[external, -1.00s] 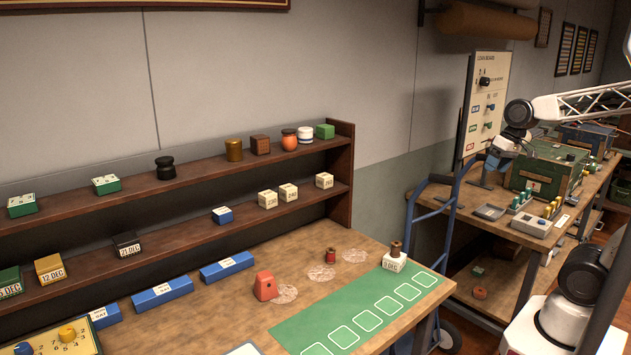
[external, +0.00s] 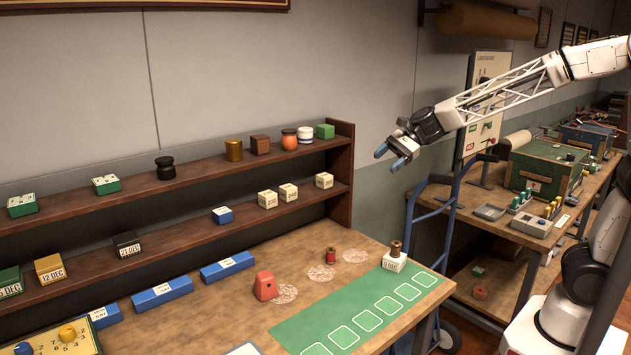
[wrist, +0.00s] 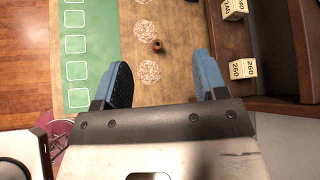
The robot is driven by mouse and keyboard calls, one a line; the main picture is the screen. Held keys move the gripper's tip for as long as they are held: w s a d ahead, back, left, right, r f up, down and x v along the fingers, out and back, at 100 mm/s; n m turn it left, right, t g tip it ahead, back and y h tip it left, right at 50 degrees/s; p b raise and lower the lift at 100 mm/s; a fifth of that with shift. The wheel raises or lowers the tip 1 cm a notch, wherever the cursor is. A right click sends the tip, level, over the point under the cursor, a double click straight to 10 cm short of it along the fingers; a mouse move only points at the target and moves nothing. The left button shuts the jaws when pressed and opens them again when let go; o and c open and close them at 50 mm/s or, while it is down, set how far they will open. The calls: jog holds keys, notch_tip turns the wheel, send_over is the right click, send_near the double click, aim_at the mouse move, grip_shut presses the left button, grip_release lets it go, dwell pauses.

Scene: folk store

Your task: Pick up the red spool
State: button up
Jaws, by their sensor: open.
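The red spool (external: 331,255) stands upright on the wooden table, between two pale round patches and slightly towards the shelf. In the wrist view the spool (wrist: 157,46) shows small and dark red, beyond and between my fingertips. My gripper (external: 391,157) is open and empty, with blue fingers. It is high above the table's right end, well up and to the right of the spool. It also shows in the wrist view (wrist: 161,62).
A brown spool (external: 396,247) sits on a white date block (external: 394,263) right of the red spool. A red block (external: 265,286) stands to the left. The green mat (external: 345,318) lies in front. The two-tier shelf (external: 340,190) with blocks and jars rises behind.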

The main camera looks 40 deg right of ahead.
jog(key=w+a+f+m+t+y, duration=0.1)
jog(key=w+a+f+m+y, duration=0.1)
jog(key=w+a+m, duration=0.55)
jog(key=n, duration=0.1)
send_near(333, 249)
jog(key=x, duration=0.5)
jog(key=shift+s, duration=0.15)
jog(key=shift+a, duration=0.1)
jog(key=shift+x, duration=1.2)
jog(key=shift+a, duration=0.1)
jog(key=shift+x, duration=2.5)
jog(key=c, duration=1)
